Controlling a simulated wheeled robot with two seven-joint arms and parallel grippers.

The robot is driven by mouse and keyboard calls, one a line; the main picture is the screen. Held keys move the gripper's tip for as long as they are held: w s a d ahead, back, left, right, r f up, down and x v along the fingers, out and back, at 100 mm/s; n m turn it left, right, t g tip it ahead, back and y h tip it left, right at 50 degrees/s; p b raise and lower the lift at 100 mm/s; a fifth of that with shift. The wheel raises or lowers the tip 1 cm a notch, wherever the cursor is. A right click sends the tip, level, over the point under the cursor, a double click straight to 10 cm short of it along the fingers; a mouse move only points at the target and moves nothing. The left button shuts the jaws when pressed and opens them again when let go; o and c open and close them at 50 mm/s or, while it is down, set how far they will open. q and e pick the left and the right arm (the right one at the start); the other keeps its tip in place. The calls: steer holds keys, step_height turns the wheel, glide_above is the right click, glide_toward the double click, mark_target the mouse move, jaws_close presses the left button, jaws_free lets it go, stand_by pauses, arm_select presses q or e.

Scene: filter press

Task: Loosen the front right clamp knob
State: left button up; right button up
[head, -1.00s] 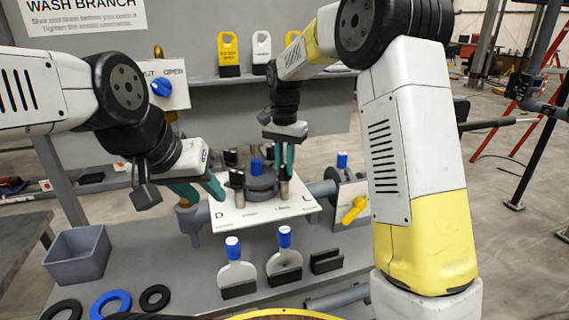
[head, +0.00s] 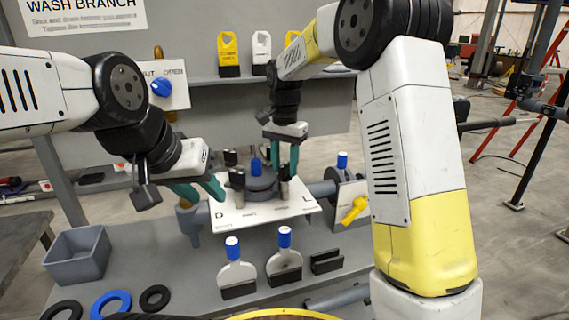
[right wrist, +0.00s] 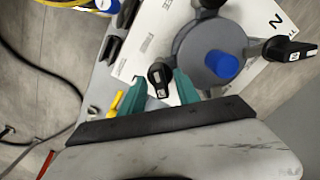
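The filter press has a round grey lid (head: 262,184) with a blue knob (head: 256,166) on a white board (head: 250,216). The front right clamp knob (head: 285,172) is black and stands at the lid's right side; it also shows in the right wrist view (right wrist: 160,74). My right gripper (head: 285,165) is over it, teal fingers apart on either side. In the right wrist view (right wrist: 160,88) the knob head lies between the fingertips; contact is unclear. My left gripper (head: 207,190) is open and empty, left of the front left clamp knob (head: 237,178).
A yellow-handled valve (head: 354,209) stands right of the board. A grey bin (head: 78,257) and several rings (head: 110,303) lie at the left. A blue selector (head: 161,87) is on the back panel.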

mark_target(285, 164)
step_height(285, 164, up, 7)
steer(key=shift+r, duration=0.4)
steer(key=shift+d, duration=0.1)
steer(key=s+d+r+n+t+y, duration=0.25)
steer(key=s+d+r, duration=0.25)
steer(key=s+d, duration=0.65)
steer(key=s+d+f+n+t, duration=0.1)
steer(key=s+f+n+t, duration=0.1)
steer(key=s, duration=0.5)
steer(key=s+d+f+n+t, duration=0.1)
steer(key=s+f, duration=0.1)
steer(key=s, duration=0.5)
steer(key=shift+s+d+f+n+t, duration=0.15)
steer(key=shift+s+f+n+t, duration=0.05)
steer(key=shift+s+n+t, duration=0.15)
